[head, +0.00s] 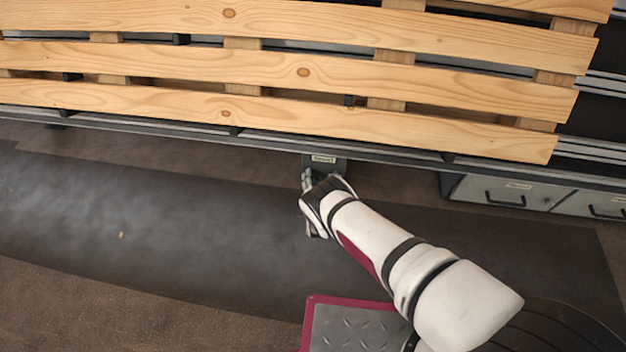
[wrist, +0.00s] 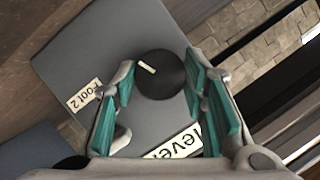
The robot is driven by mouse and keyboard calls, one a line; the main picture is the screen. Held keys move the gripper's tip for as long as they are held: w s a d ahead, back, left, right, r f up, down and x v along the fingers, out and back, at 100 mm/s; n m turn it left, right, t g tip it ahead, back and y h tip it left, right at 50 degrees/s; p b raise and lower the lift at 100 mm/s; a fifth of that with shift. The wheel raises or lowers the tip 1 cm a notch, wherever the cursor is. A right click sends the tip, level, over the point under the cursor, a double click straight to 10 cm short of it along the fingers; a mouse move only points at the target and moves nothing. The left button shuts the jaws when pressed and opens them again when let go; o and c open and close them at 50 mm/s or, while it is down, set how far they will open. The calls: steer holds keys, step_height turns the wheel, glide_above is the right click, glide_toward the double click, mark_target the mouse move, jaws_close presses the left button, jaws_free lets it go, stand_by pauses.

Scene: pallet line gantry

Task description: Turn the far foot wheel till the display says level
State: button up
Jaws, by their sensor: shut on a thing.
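The foot wheel (wrist: 166,84) is a dark round knob with a short pale mark, on a grey housing (wrist: 95,45) in the wrist view. In the head view my gripper (head: 316,190) is under the frame's front edge, below the small display (head: 323,158); the wheel is hidden there.
A wooden slatted pallet (head: 300,72) lies on the dark conveyor frame (head: 400,153) above the gripper. Grey drawers (head: 505,190) with black handles stand to the right. A dark mat (head: 150,215) covers clear floor to the left.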

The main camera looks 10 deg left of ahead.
steer(key=o, duration=1.2)
steer(key=shift+c, duration=0.2)
steer(key=shift+s, duration=0.1)
steer(key=v, duration=1.2)
steer(key=shift+f, duration=0.1)
